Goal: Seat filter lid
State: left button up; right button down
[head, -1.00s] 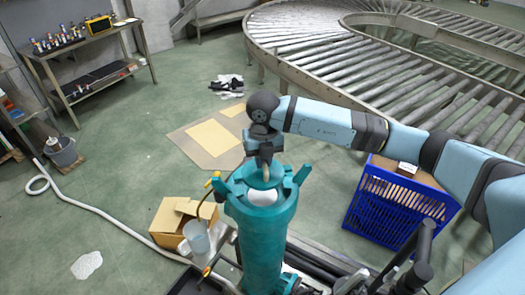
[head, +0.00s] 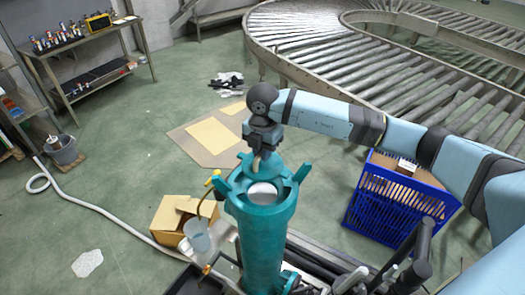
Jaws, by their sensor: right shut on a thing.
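A teal filter housing (head: 261,240) stands upright in the lower middle of the head view. Several teal lugs stick up around its round top. A pale round surface (head: 263,190) shows inside the top ring. My right gripper (head: 257,158) is at the far side of this top, a little left of its centre. My left gripper is not in view.
An open cardboard box (head: 172,222) and a clear jug (head: 198,237) stand left of the housing. A blue crate (head: 395,205) stands to the right, below my right arm. A roller conveyor (head: 440,90) curves behind. The green floor at left is mostly clear, with a white hose (head: 100,208).

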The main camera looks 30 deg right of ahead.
aim_at(263, 165)
jog(key=shift+f, duration=0.15)
jog(key=shift+f+b, duration=1.3)
jog(key=shift+f, duration=0.5)
jog(key=shift+f+b, duration=0.55)
jog(key=shift+f, duration=0.4)
jog(key=shift+f+b, duration=1.9)
jog(key=shift+f, duration=0.9)
jog(key=c, duration=1)
grip_release()
jog(key=shift+c, duration=0.2)
